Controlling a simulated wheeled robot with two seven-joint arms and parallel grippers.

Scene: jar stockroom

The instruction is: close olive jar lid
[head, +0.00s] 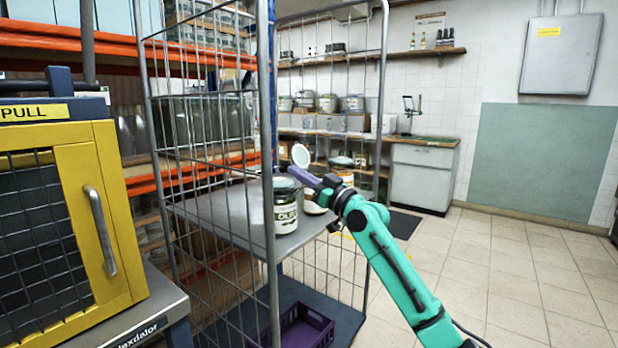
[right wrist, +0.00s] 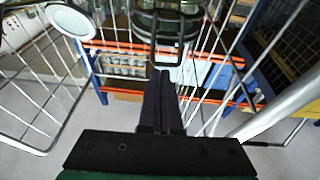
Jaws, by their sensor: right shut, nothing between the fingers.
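The olive jar (head: 286,214), glass with a white label, stands upright on the grey shelf of a wire cage trolley. Its upper part with a wire clasp shows at the top of the right wrist view (right wrist: 166,24). A pale round disc with a darker rim (head: 301,155), seemingly the raised lid, stands tilted up above the jar's far side; how it joins the jar is hidden. My right gripper (head: 292,170) is shut and empty, its purple fingers at the jar's top, just below the disc. Contact cannot be told. My left gripper is out of view.
The trolley's wire side (head: 205,170) and grey posts stand left of the jar. Other pale vessels sit behind my right gripper. A purple crate (head: 303,328) lies on the trolley's lower deck. A yellow-framed cabinet (head: 95,215) stands at left. The floor (head: 510,265) at right is clear.

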